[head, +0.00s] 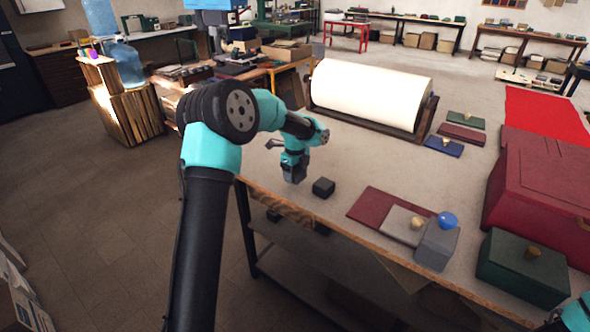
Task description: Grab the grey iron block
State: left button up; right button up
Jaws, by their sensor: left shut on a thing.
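My left gripper (294,174) points down over the near-left part of the workbench. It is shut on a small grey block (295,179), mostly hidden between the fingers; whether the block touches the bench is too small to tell. A dark, nearly black block (323,187) sits on the bench just right of the gripper, apart from it. Only a teal piece of my right arm shows at the bottom right corner; its gripper is out of view.
A dark red flat cover (377,206), a grey cover with a knob (402,225), a grey box (437,246) by a blue ball (447,219) and a green box (522,265) line the near edge. A white roll (370,92) stands behind; a large red case (540,190) is right. Mid-bench is clear.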

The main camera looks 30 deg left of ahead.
pick_arm(q)
jog(key=s+d+r, duration=0.1)
jog(key=s+d, duration=0.5)
jog(key=s, duration=0.4)
